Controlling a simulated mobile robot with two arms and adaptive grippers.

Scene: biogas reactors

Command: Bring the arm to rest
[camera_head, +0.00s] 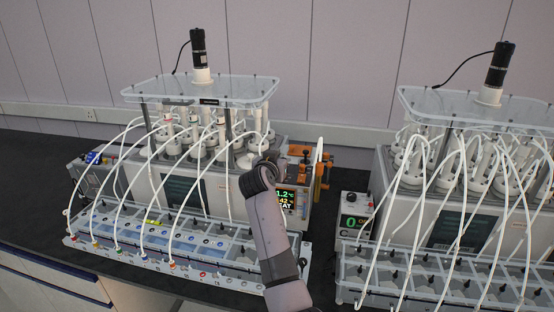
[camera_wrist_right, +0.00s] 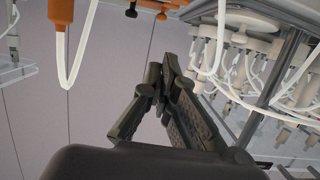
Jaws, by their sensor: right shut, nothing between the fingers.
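My right arm (camera_head: 270,225) rises from the bottom of the head view, in front of the right end of the left reactor. The fingers are mostly hidden in the head view. In the right wrist view my right gripper (camera_wrist_right: 160,80) is shut and empty, its black fingertips together. A white tube with an orange fitting (camera_wrist_right: 62,12) shows beyond it on the left, and the reactor's bottles and tubes (camera_wrist_right: 245,65) on the right. My left gripper is not in view.
The left reactor (camera_head: 178,195) and right reactor (camera_head: 470,215) stand on a dark bench (camera_head: 30,185). White tubes arch from their bottles to the front trays (camera_head: 185,255). An orange-framed device (camera_head: 322,178) stands close right of my wrist. Bare bench lies at the far left.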

